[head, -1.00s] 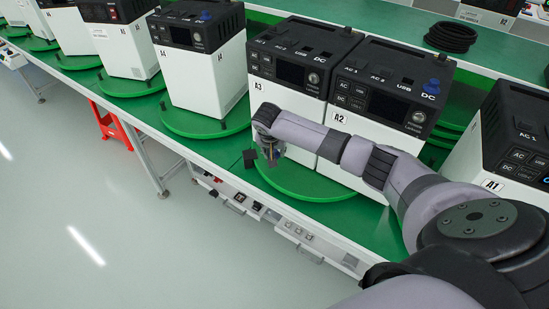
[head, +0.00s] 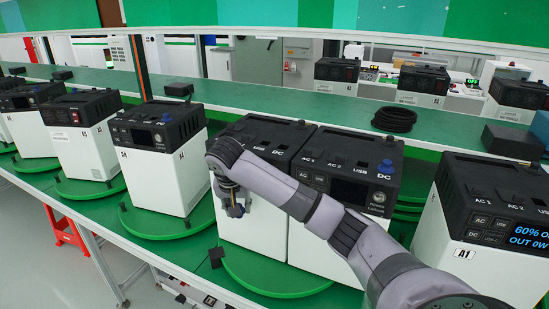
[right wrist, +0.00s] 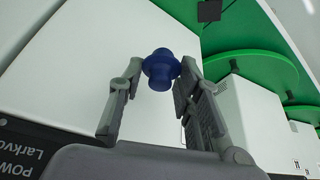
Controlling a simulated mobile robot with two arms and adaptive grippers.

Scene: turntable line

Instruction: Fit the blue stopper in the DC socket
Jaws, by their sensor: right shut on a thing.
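My right gripper (head: 236,208) hangs in front of the white front of the A3 power station (head: 262,225). In the right wrist view my right gripper (right wrist: 158,78) is shut on a blue stopper (right wrist: 160,66), gripped between its fingertips; the stopper is clear of the sockets. The DC label (head: 278,151) shows on the A3 station's black top, with no blue stopper seen beside it; my arm partly covers the station. The neighbouring A2 station (head: 352,160) has a blue stopper (head: 386,166) standing at its DC label. My left gripper is not in view.
The A1 station (head: 490,205) stands at the right. Another station (head: 160,165), with a blue stopper on top, stands left on a green turntable (head: 140,221). A black cable coil (head: 394,119) lies behind.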

